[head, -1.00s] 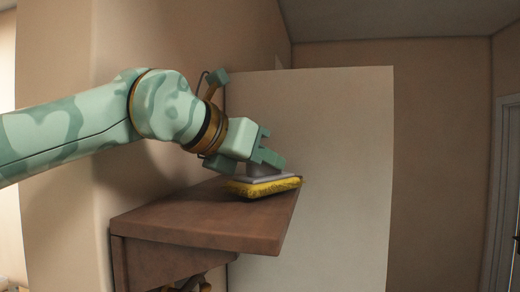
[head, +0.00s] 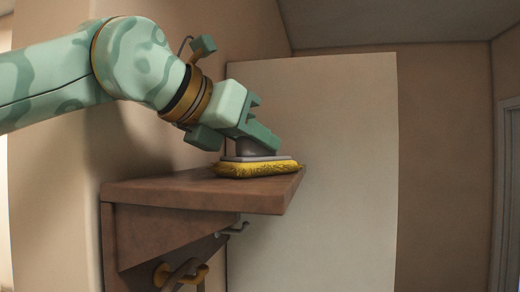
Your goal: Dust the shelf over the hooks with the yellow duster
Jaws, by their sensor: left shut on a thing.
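The yellow duster (head: 257,169) has a fluffy yellow pad under a grey plate and a grey grip. It lies flat on or just above the far right part of the brown wooden shelf (head: 180,192); I cannot tell whether it touches. My left gripper (head: 256,142) is shut on the duster's grip from above, its arm coming in from the upper left. Hooks show below the shelf: a brass one (head: 190,275) and a grey one (head: 235,229). My right gripper is not in view.
The shelf is fixed to a beige wall (head: 60,180) on the left, with a wooden bracket beneath it. A tall pale panel (head: 340,170) stands just beyond the shelf's far end. A door frame (head: 508,190) is at the far right. The shelf's near part is bare.

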